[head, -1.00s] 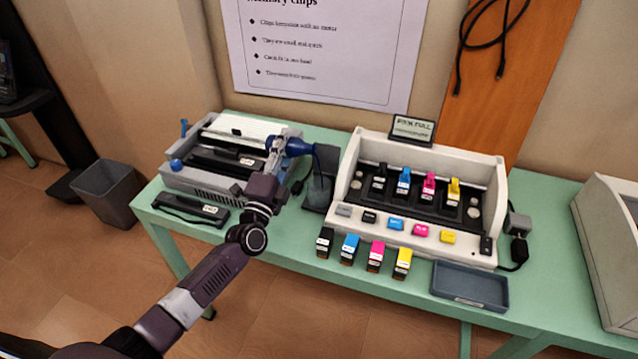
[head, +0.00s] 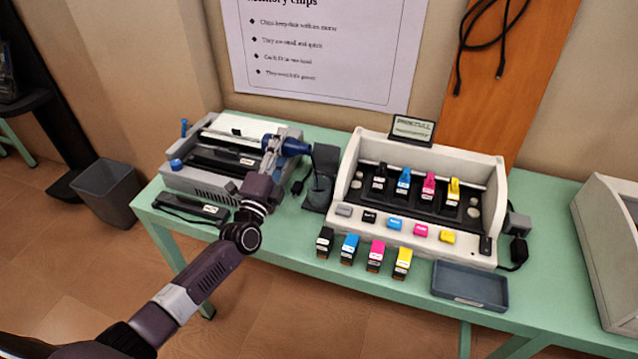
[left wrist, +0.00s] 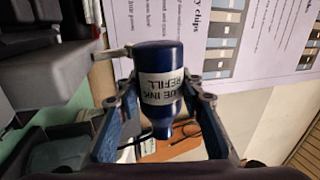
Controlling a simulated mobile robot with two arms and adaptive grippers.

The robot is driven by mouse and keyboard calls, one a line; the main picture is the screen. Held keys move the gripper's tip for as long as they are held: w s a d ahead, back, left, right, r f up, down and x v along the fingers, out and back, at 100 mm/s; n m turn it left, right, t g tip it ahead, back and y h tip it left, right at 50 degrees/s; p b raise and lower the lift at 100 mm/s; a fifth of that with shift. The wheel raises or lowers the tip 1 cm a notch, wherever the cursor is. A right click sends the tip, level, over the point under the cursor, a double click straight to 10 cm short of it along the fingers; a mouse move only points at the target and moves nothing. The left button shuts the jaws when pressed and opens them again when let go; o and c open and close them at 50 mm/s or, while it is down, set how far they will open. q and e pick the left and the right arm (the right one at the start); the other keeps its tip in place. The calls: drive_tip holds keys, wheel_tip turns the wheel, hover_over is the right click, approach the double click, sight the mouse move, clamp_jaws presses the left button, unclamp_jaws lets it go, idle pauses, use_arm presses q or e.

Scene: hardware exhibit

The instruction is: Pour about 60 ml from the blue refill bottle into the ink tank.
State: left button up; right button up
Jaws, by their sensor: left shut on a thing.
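The blue refill bottle (head: 290,146) lies tipped nearly on its side, its narrow end pointing right. My left gripper (head: 271,148) is shut around it. In the left wrist view the bottle (left wrist: 160,85) is between the two fingers (left wrist: 160,105), with its "blue ink refill" label showing. The dark ink tank (head: 318,192) stands on the bench just right of and below the bottle's mouth. A thin dark line drops from the mouth toward the tank; it looks like ink. The tank's level is too small to read. My right gripper is not in view.
A grey printer (head: 205,170) stands left of the tank. The white cartridge station (head: 420,215) stands close on the right, with several small cartridges (head: 376,256) before it. A blue-grey tray (head: 470,286) lies at the front right of the green bench (head: 290,250).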

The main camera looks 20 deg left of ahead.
use_arm(q)
drive_tip(key=shift+d+f+m+h+p, duration=0.15)
drive_tip(key=shift+m+h+p, duration=0.15)
drive_tip(key=shift+m, duration=0.8)
idle(1.1)
drive_tip(key=shift+n+b, duration=0.35)
drive_tip(key=shift+n, duration=1.05)
drive_tip(key=shift+a+r+n+y, duration=0.25)
drive_tip(key=shift+n+y, duration=0.15)
drive_tip(key=shift+y, duration=0.1)
drive_tip(key=shift+b, duration=0.35)
